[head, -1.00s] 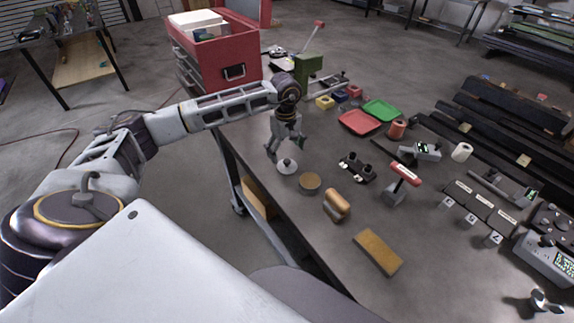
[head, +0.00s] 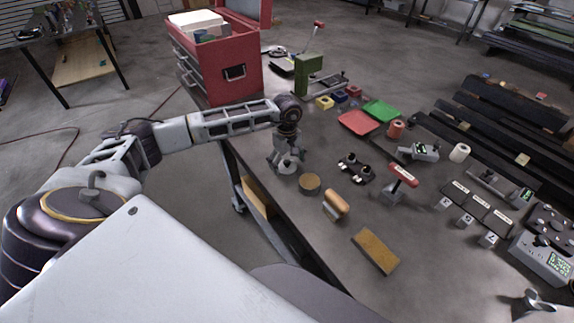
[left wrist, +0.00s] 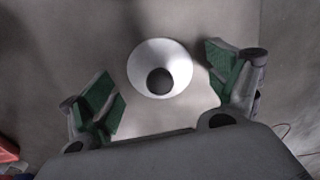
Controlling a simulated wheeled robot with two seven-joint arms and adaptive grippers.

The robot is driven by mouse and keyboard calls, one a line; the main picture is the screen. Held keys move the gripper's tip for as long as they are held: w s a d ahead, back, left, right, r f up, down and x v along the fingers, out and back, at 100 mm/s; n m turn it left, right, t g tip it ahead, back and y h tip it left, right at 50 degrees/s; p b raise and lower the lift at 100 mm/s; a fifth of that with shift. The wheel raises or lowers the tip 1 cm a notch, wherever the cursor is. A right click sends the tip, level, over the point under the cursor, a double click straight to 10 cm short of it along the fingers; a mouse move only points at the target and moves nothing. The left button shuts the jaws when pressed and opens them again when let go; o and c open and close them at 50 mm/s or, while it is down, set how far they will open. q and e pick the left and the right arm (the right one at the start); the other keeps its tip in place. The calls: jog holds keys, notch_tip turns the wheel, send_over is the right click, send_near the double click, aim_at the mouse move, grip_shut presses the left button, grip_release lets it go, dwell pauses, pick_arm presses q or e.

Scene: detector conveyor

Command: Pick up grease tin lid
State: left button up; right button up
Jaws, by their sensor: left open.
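The grease tin lid is a pale round disc with a dark knob; in the left wrist view the lid (left wrist: 147,56) lies between my left gripper's spread fingers. In the head view the lid (head: 287,168) is partly hidden by that gripper. My left gripper (head: 285,160) points down over it, open, with green-padded fingers. In the left wrist view the left gripper (left wrist: 165,88) has a finger on each side, both visibly apart from the lid. A round tin with a brown top (head: 309,183) stands just right of the lid.
The lid is near the left edge of the grey table (head: 300,225). A wooden-handled tool (head: 335,205), a brown-topped block (head: 375,251) and a black two-knobbed item (head: 354,168) lie to the right. A red toolbox (head: 215,65) stands behind my left arm.

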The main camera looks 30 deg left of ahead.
dwell(0.3)
pick_arm(q)
jog(key=c, duration=1.9)
